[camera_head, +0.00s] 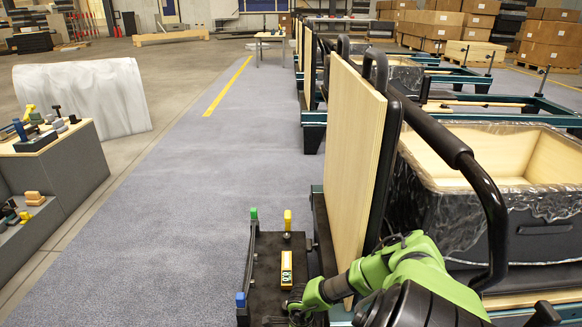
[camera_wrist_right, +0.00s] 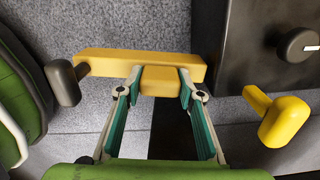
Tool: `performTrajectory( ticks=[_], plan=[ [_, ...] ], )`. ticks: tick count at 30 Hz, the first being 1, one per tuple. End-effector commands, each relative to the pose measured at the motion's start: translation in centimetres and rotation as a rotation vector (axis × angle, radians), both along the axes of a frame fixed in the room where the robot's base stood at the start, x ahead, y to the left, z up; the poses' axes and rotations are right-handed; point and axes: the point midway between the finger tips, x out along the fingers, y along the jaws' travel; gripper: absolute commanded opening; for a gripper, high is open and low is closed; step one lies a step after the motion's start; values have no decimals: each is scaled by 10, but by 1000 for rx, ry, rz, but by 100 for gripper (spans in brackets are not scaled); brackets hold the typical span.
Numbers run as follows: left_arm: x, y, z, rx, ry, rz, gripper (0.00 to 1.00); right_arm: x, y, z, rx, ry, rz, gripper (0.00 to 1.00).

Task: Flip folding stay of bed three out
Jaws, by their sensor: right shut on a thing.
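In the right wrist view a yellow bar (camera_wrist_right: 108,62), which looks like the folding stay, lies across the picture. A dark grey knob (camera_wrist_right: 62,82) is at its left end. A short yellow block (camera_wrist_right: 160,81) sits against the bar's near side, between the fingertips of my right gripper (camera_wrist_right: 157,82), which is shut on it. In the head view my right gripper (camera_head: 298,305) is low beside the front end of the nearest bed, and its fingertips are hard to make out. Which bed is number three cannot be told. My left gripper is out of view.
A yellow-knobbed lever (camera_wrist_right: 287,120) and a black panel with a round knob (camera_wrist_right: 298,45) are right of the gripper. A wooden board (camera_head: 350,150) and black rail (camera_head: 430,125) stand close to my arm. A grey bench (camera_head: 60,175) is left; the aisle (camera_head: 190,190) between is clear.

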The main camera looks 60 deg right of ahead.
Motion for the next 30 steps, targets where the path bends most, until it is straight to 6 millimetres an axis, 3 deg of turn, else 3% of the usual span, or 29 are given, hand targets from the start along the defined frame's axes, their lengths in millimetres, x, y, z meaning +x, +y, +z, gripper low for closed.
performTrajectory(
  ticks=[14,15,16,26,30],
  plan=[
    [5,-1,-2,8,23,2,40,-4,-3,-1,-4,2,15,0],
    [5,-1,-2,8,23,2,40,-4,-3,-1,-4,2,15,45],
    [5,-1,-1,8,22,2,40,-4,-3,-1,-4,2,15,51],
    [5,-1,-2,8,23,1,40,-3,-2,0,-1,1,10,51],
    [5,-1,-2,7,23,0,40,-2,-2,9,-1,-2,10,51]
  ],
)
